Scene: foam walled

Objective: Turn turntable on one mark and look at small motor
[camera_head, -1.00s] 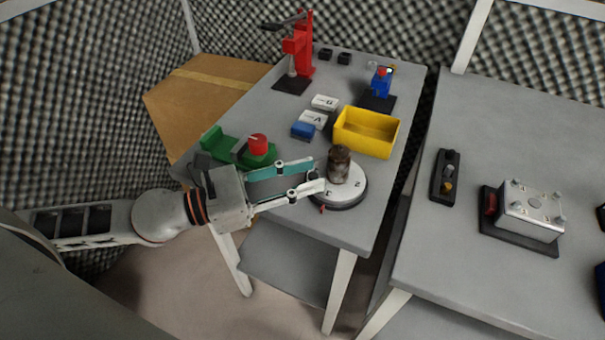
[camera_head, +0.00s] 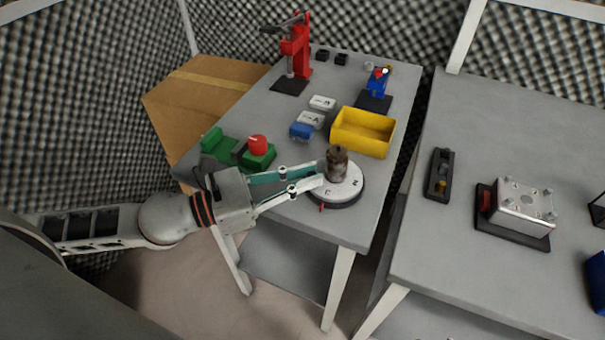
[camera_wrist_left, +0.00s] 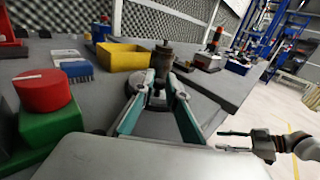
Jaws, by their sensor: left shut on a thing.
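The turntable (camera_head: 345,195) is a round white disc with dark marks on a dark base, near the front corner of the left table. A small red pointer (camera_head: 321,207) sits at its front edge. The small motor (camera_head: 337,163), a brownish-grey cylinder, stands upright on the disc; it also shows in the left wrist view (camera_wrist_left: 162,58). My left gripper (camera_head: 321,177) reaches in from the left, its tips closed on a small part of the turntable beside the motor; the fingers partly hide this part. My right gripper (camera_wrist_left: 226,141) shows only in the left wrist view, empty with fingers apart.
A green block with a red button (camera_head: 258,146) stands close behind my left gripper. A yellow bin (camera_head: 363,133), blue box (camera_head: 301,131), red press (camera_head: 297,50) and blue device (camera_head: 378,84) stand farther back. A gap separates the right table (camera_head: 440,250).

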